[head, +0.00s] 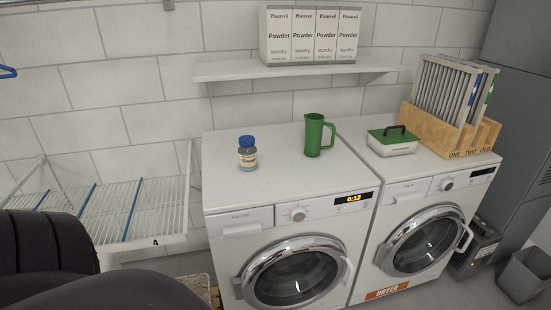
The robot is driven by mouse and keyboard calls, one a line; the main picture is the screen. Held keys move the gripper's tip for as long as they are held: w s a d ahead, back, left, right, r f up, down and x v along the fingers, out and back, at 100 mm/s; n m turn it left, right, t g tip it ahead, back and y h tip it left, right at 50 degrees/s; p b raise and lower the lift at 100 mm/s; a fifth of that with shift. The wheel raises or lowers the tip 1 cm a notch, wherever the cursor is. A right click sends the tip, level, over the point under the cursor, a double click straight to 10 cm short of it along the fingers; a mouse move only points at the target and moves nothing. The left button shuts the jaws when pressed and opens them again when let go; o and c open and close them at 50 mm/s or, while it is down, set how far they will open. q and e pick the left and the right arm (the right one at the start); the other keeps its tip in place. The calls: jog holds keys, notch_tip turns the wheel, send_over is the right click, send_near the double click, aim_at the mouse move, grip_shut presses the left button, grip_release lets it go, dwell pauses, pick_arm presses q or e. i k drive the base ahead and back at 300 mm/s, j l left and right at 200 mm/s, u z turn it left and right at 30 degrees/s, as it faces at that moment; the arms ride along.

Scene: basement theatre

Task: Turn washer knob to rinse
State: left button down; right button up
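The washer (222,231) is the white machine on the left, with a round door (297,279) below its control panel. Its knob (298,214) is a small round dial near the middle of the panel, left of a lit display (354,198) that appears to read 0:12. The knob's setting and any markings around it are too small to read. Part of my dark arm (45,245) fills the lower left corner, well away from the knob. Neither gripper shows in the view.
A white dryer (413,187) with an orange label stands right of the washer. A blue-capped jar (247,156) and a green jug (314,136) stand on the washer. A green-lidded box (391,145) and wooden filter rack (431,129) sit on the dryer. A white wire rack (110,209) is at left.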

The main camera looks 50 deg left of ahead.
aim_at(298, 215)
jog(key=u, duration=1.4)
jog(key=i+j+u, duration=0.15)
jog(key=j+u, duration=0.15)
jog(key=i+j+u, duration=0.25)
jog(key=k+j, duration=0.05)
jog(key=k, duration=0.05)
